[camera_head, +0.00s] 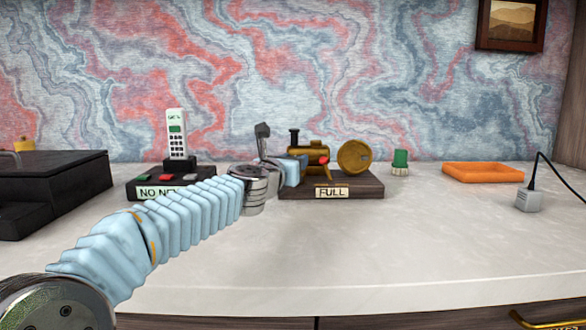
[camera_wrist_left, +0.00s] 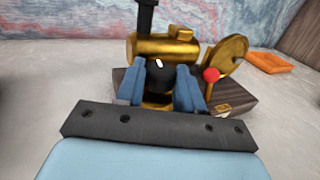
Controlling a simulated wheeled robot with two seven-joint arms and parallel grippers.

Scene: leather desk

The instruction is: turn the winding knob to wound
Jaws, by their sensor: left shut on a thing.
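A brass model engine (camera_head: 312,153) with a black chimney and a round brass wheel (camera_head: 354,157) stands on a dark wooden base (camera_head: 365,188), whose front label reads FULL. In the left wrist view, a black round knob (camera_wrist_left: 166,76) with a white mark sits in front of the brass boiler (camera_wrist_left: 155,47). My left gripper (camera_head: 300,168) has its blue fingers on either side of this knob, shut on it. A red ball (camera_wrist_left: 211,74) on a brass stem stands just right of the fingers. The knob is hidden in the head view. My right gripper is not in view.
A cordless phone (camera_head: 177,135) stands on a dark answering machine (camera_head: 143,186) behind my left arm. A black box (camera_head: 60,175) is at far left. Right of the engine are a green-topped object (camera_head: 400,158), an orange tray (camera_head: 482,172) and a grey corded block (camera_head: 530,201). The front desk is clear.

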